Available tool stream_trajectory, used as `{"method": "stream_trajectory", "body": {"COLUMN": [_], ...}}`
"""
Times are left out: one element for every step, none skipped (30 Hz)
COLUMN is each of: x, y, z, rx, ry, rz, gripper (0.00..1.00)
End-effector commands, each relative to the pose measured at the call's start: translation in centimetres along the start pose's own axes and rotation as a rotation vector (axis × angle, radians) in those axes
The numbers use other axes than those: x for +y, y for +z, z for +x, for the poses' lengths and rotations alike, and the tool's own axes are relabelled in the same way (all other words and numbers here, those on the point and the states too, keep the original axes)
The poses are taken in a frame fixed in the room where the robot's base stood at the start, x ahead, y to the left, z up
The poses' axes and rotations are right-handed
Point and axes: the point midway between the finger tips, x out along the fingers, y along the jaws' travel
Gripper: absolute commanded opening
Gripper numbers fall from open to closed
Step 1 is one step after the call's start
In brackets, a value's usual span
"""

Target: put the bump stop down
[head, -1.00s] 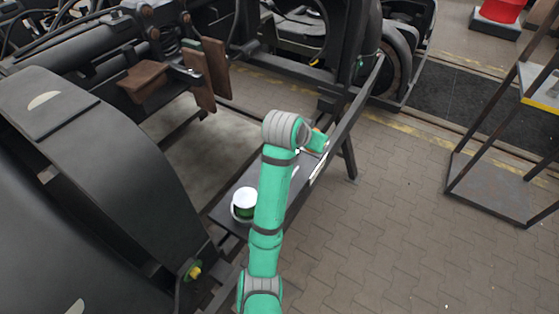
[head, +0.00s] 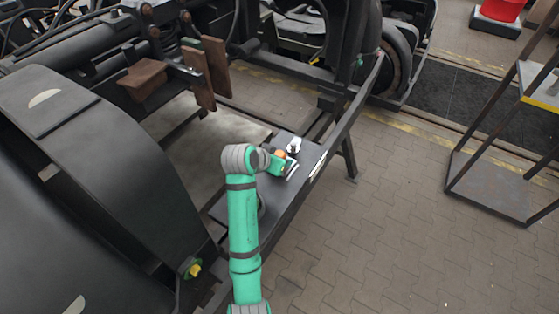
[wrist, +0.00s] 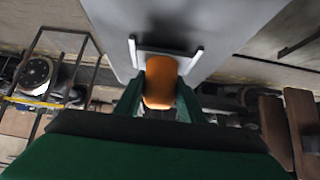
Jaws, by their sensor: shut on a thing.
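The bump stop (wrist: 160,82) is a rounded orange piece. In the wrist view it sits between the green fingers of my gripper (wrist: 159,92), which are shut on it. In the head view the orange piece (head: 280,155) shows small at the end of my gripper (head: 281,164), over the dark grey board (head: 304,160). Two light bars with a dark patch between them, a holder by its look (wrist: 197,58), lie just beyond the bump stop; they also show in the head view (head: 291,170). I cannot tell whether the bump stop touches the board.
A small white and dark item (head: 293,147) stands on the board close behind my gripper. A round container is mostly hidden behind my arm.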

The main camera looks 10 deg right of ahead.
Motion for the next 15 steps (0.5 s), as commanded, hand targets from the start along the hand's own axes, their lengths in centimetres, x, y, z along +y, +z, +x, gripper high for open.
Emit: {"method": "stream_trajectory", "body": {"x": [-0.08,-0.11,-0.13,-0.14,-0.14,-0.13,-0.12,-0.12,-0.11,-0.11,-0.1,-0.09,-0.09,-0.08,-0.09], "y": [0.4,0.5,0.55,0.55,0.53,0.51,0.51,0.51,0.52,0.54,0.59,0.67,0.73,0.74,0.73], "z": [0.33,0.46,0.54,0.55,0.54,0.53,0.53,0.52,0.53,0.56,0.6,0.68,0.74,0.74,0.73], "rx": [0.0,0.001,0.002,0.002,0.003,0.003,0.002,0.002,0.002,0.002,0.002,0.002,0.002,0.001,0.001], "ry": [-0.001,-0.002,-0.003,-0.003,-0.003,-0.003,-0.003,-0.003,-0.002,-0.002,-0.002,-0.002,-0.002,-0.002,-0.002], "rz": [-0.001,-0.001,0.0,0.0,0.0,0.0,0.0,0.0,0.0,0.0,0.0,0.0,-0.001,-0.001,-0.001], "gripper": [0.02,0.02,0.02,0.02,0.02,0.02,0.02,0.02,0.02,0.02,0.02,0.02,0.02,0.43,0.52]}}
